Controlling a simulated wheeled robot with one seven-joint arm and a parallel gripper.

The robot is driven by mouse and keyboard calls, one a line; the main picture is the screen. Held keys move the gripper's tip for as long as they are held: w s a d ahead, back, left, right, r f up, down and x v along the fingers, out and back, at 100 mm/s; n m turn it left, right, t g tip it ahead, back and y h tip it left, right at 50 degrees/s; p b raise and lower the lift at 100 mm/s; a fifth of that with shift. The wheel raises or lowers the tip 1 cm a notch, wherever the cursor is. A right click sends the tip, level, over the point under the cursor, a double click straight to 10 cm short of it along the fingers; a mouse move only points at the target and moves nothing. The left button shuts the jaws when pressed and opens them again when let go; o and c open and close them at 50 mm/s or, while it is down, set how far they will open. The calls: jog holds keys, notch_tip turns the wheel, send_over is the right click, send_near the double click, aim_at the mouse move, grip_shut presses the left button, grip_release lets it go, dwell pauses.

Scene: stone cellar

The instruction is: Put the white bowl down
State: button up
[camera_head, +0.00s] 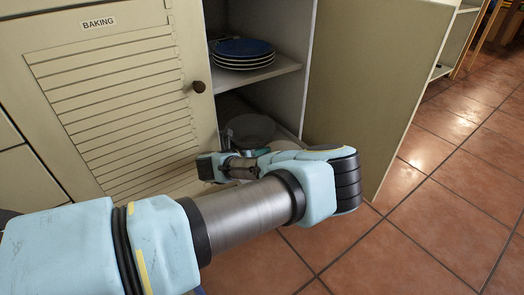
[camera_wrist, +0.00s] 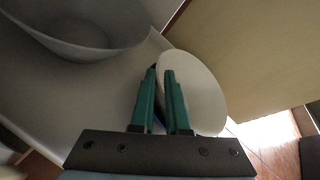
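The white bowl (camera_wrist: 203,92) shows pale and tilted at the right of my fingers in the wrist view. In the head view only a pale sliver of it (camera_head: 286,144) shows above my wrist; the rest is hidden. My gripper (camera_wrist: 160,72) has its two green fingers close together, one on each side of the bowl's near-left rim, and is shut on it. In the head view my gripper (camera_head: 240,153) is low in the open cupboard. Whether the bowl touches the cupboard floor, I cannot tell.
A larger grey bowl (camera_head: 250,128) stands on the cupboard's lower level, left of the white bowl. Blue-topped stacked plates (camera_head: 241,52) sit on the shelf (camera_head: 270,71) above. The open door (camera_head: 372,90) stands to the right, the shut BAKING door (camera_head: 110,95) to the left.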

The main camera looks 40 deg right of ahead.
jog(key=o, duration=0.5)
jog(key=shift+c, duration=0.2)
jog(key=shift+r, duration=0.2)
jog(key=p+v, duration=0.5)
jog(key=v, duration=0.7)
